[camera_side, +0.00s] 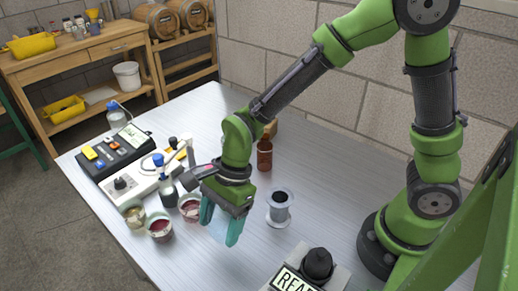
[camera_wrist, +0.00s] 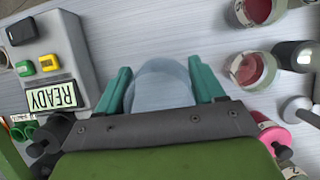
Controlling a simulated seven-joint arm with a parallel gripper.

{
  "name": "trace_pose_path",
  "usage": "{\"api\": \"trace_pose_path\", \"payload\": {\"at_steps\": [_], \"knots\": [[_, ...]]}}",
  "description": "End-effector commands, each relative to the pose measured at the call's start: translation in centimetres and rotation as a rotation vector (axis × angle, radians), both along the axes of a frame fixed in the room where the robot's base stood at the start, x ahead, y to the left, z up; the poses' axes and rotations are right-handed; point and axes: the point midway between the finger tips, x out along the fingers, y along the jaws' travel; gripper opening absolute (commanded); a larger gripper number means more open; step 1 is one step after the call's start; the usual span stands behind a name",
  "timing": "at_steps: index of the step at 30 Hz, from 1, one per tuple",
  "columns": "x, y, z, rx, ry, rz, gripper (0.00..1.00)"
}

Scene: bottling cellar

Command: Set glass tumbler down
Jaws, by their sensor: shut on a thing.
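The glass tumbler (camera_wrist: 158,92) is clear and faintly blue. In the wrist view it sits between the two teal fingers of my gripper (camera_wrist: 160,66), which is shut on it. In the side view my gripper (camera_side: 221,227) points down over the metal table (camera_side: 180,262), and the tumbler (camera_side: 217,232) shows faintly between the fingers. I cannot tell whether the tumbler's base touches the table.
Several small cups, one a red-filled cup (camera_side: 159,228), stand left of my gripper. A metal spool (camera_side: 279,208) and a brown bottle (camera_side: 264,155) stand to its right. A READY device (camera_side: 296,280) is at the front. Bare table lies around the gripper's front.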

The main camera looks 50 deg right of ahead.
Motion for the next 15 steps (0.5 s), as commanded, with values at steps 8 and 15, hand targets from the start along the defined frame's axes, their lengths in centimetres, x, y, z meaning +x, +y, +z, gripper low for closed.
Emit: {"api": "trace_pose_path", "payload": {"at_steps": [8, 15], "knots": [[0.0, 0.0, -3.4, -0.001, 0.005, -0.001, 0.35], [0.0, 0.0, -4.6, 0.001, -0.001, 0.001, 0.35]]}}
